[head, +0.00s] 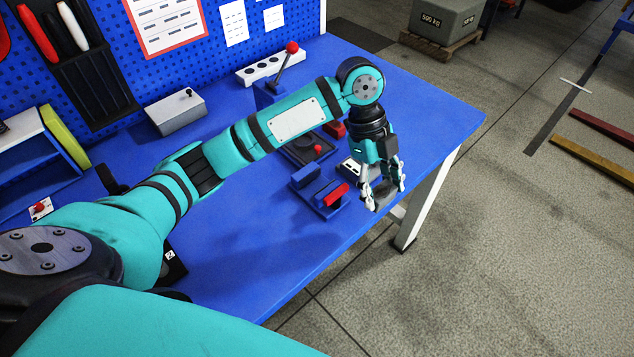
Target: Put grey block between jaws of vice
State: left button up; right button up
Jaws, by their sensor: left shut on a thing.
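My left gripper (385,194) points down near the right front edge of the blue bench. Its fingers are shut on a small grey block (382,202), partly hidden between the fingertips. The vice (306,177) appears to be the blue fixture with a red part, just left of the gripper. The held block is to the right of the vice, apart from its jaws. I cannot clearly see the gap between the jaws. My right gripper is not in view.
Behind the vice stands a dark fixture with a red knob (318,148), partly under my left arm. A lever with a red ball (292,47) and a grey box (176,111) stand farther back. The bench's right end (440,110) is clear.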

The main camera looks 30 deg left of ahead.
pick_arm(q)
jog(key=a, duration=0.4)
jog(key=a+p, duration=0.1)
jog(key=a, duration=0.3)
jog(key=w+a+f, duration=0.1)
jog(key=a, duration=0.3)
jog(key=shift+a+p, duration=0.3)
jog(key=shift+w+a, duration=0.1)
jog(key=shift+a, duration=0.75)
jog(key=shift+a+f, duration=0.3)
notch_tip(320, 180, down, 3)
jog(key=shift+r+p, duration=0.15)
jog(key=shift+p, duration=0.3)
jog(key=shift+f, duration=0.25)
jog(key=shift+d, duration=0.1)
jog(key=shift+f, duration=0.15)
jog(key=shift+f, duration=0.4)
